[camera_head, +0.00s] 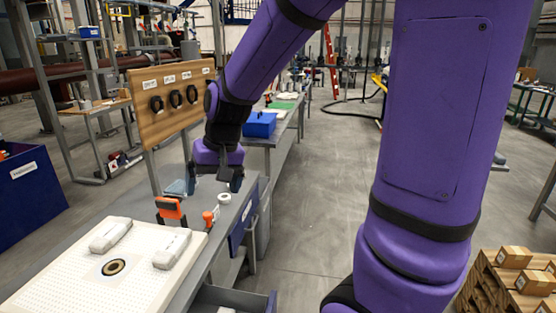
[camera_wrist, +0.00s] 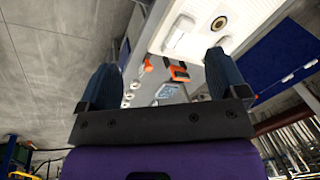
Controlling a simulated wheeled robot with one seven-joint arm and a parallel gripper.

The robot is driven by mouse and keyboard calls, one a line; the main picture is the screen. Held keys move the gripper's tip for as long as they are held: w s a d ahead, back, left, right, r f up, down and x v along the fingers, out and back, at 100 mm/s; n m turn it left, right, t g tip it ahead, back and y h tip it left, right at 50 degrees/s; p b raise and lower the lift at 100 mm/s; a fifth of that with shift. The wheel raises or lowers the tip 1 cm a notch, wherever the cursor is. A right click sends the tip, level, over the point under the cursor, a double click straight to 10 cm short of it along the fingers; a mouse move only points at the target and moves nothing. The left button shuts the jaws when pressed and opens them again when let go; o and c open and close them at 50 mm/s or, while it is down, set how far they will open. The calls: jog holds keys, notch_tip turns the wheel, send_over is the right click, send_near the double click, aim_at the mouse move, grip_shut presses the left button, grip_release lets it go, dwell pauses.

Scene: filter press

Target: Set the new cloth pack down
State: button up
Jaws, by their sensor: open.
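Two pale, block-shaped packs, a left one (camera_head: 110,235) and a right one (camera_head: 172,248), lie apart on a white perforated plate (camera_head: 60,270). I cannot tell which is the new cloth pack. A dark-centred ring (camera_head: 114,267) sits in the plate between them, and shows in the wrist view (camera_wrist: 219,22). One pack (camera_wrist: 181,30) also shows in the wrist view. My gripper (camera_head: 214,181) is open above the grey bench, beyond the plate and apart from both packs. In the wrist view nothing is between its fingers (camera_wrist: 160,62).
Near my gripper are an orange-and-black tool (camera_head: 170,210), a small orange item (camera_head: 208,219), a white roll (camera_head: 224,198) and a blue-grey item (camera_head: 177,187). A wooden board (camera_head: 170,105) with black rings stands behind. A blue box (camera_head: 260,125) sits farther along.

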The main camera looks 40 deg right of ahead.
jog(key=s+d+r+n+t+h, duration=0.1)
jog(key=s+r, duration=0.4)
jog(key=s, duration=0.3)
jog(key=s+d+r+n+t+h, duration=0.1)
jog(key=s+r+n+t, duration=0.1)
jog(key=s+r, duration=0.3)
jog(key=s, duration=0.4)
jog(key=shift+s+d+r, duration=0.2)
jog(key=shift+d+r, duration=0.1)
jog(key=shift+d, duration=0.05)
